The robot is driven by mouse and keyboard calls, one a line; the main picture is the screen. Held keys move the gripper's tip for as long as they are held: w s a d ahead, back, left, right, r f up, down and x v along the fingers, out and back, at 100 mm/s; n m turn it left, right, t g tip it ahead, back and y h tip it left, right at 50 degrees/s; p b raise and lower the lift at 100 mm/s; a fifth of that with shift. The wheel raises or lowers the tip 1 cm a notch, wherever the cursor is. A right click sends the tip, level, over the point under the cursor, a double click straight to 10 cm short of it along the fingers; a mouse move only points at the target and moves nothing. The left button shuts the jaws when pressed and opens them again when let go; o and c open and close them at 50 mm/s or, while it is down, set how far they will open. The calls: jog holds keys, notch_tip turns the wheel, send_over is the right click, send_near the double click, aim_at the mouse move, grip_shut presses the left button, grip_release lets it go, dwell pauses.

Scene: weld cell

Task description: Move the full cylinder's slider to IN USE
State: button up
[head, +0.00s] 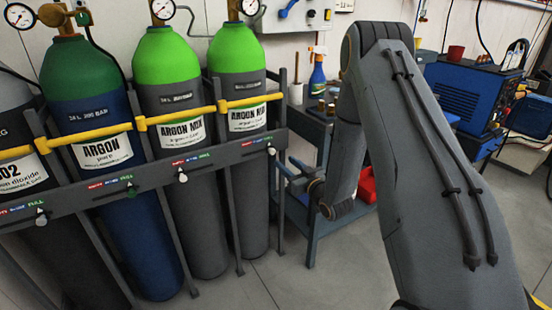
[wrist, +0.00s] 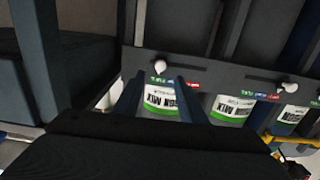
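The rightmost green-topped ARGON MIX cylinder (head: 237,70) stands in the rack. Its white slider knob (head: 271,151) sits at the green FULL end of its label strip. In the wrist view this knob (wrist: 160,66) is just beyond the fingertips, roughly between them, above the green FULL mark. My gripper (head: 284,168) is close in front of the rack by this knob. In the wrist view my gripper (wrist: 156,82) is open with nothing held. Contact with the knob cannot be told.
The neighbouring ARGON MIX cylinder (head: 172,75) has its slider knob (head: 182,178) near the red end. A blue ARGON cylinder (head: 90,110) stands further left. The yellow restraint bar (head: 182,117) crosses the cylinders. A workbench (head: 313,220) stands close behind my gripper.

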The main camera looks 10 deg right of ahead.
aim_at(273, 152)
jog(key=x, duration=0.7)
jog(key=shift+w+a, duration=0.15)
jog(key=shift+w, duration=0.25)
jog(key=shift+c, duration=0.3)
grip_shut()
